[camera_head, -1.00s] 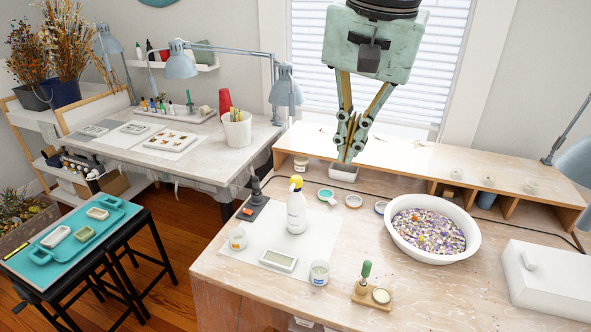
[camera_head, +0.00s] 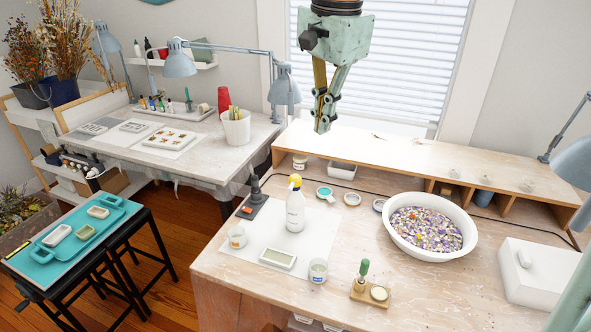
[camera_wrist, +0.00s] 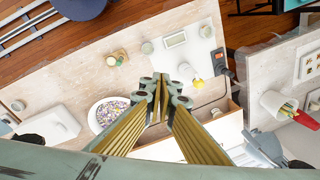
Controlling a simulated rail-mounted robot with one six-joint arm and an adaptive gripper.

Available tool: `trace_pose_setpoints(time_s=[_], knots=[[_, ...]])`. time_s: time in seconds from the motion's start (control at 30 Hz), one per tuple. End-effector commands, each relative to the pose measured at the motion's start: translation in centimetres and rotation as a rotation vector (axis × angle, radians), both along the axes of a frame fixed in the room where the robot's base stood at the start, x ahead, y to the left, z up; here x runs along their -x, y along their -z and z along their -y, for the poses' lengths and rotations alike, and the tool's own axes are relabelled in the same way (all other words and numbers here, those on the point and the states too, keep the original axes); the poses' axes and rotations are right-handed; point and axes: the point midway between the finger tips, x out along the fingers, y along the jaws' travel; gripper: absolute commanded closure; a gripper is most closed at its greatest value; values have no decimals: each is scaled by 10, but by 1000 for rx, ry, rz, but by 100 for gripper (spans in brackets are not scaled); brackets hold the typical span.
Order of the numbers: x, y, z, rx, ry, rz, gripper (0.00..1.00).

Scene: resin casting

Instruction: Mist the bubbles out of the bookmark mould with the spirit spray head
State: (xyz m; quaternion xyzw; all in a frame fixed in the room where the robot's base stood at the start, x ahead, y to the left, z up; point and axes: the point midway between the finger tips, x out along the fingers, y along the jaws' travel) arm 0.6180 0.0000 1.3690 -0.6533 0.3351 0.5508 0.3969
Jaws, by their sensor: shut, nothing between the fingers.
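The spirit spray bottle (camera_head: 296,209), white with a yellow spray head (camera_head: 295,181), stands upright on a white sheet (camera_head: 255,234) on the wooden workbench. It also shows in the wrist view (camera_wrist: 190,75). The small rectangular bookmark mould (camera_head: 277,258) lies flat on the same sheet, in front of the bottle; it shows in the wrist view (camera_wrist: 175,39) too. My gripper (camera_head: 322,127) hangs in the air, above the bench's rear shelf and well above and behind the bottle. Its fingers (camera_wrist: 163,78) are closed together and hold nothing.
Small cups (camera_head: 237,237) and (camera_head: 318,270) stand near the mould. A white basin of coloured chips (camera_head: 428,257) and a white box (camera_head: 533,272) stand at right. A green-handled tool (camera_head: 363,273) stands in front. A raised shelf (camera_head: 420,165) runs along the back.

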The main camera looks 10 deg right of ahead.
Motion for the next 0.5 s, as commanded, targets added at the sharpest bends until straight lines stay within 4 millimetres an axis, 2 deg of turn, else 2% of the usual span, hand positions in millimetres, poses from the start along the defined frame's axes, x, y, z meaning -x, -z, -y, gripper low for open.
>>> trace_pose_setpoints(time_s=[0.5], knots=[[-72,19,0,-34,218,-37,100]])
